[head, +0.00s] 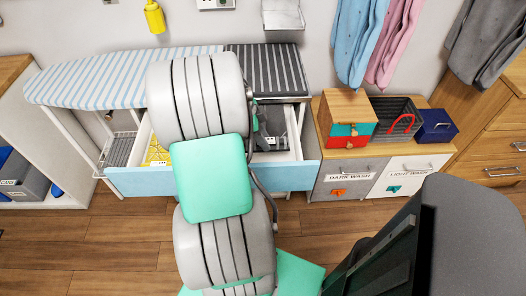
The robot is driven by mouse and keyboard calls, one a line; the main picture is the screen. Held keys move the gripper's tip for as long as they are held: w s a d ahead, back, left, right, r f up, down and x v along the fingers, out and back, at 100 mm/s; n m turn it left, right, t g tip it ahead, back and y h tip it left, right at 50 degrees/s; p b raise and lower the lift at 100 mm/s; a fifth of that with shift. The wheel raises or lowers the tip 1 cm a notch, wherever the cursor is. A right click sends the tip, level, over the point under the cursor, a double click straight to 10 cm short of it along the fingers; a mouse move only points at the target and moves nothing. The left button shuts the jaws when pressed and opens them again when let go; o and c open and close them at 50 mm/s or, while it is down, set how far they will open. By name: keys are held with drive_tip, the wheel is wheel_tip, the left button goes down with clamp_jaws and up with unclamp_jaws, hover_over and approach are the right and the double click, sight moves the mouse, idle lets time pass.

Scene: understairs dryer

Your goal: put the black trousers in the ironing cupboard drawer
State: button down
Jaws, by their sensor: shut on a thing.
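The ironing cupboard drawer (135,182) is pulled open, with a light blue front and white inside walls. Dark cloth that looks like the black trousers (275,122) shows in the right part of the drawer, just right of my arm. My gripper (258,118) is mostly hidden behind my pale grey and green arm. The part that shows is over the right side of the drawer, at the dark cloth. It is shut on the cloth; the fingertips are not clear. How much cloth rests on the drawer floor is hidden.
A striped ironing board (110,72) covers the cupboard top. A yellow item (157,152) lies in the drawer's left part. At right stand the dark wash (345,180) and light wash (400,178) bins, with boxes (347,117) and a wire basket (395,120) above. Clothes hang over them.

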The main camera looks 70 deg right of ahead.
wheel_tip(320, 180, down, 7)
drive_tip(key=shift+d, duration=0.1)
drive_tip(key=shift+f+b, duration=0.1)
drive_tip(key=shift+b, duration=0.2)
drive_tip(key=shift+f+b, duration=0.5)
drive_tip(key=shift+f, duration=0.05)
drive_tip(key=c, duration=1.1)
unclamp_jaws()
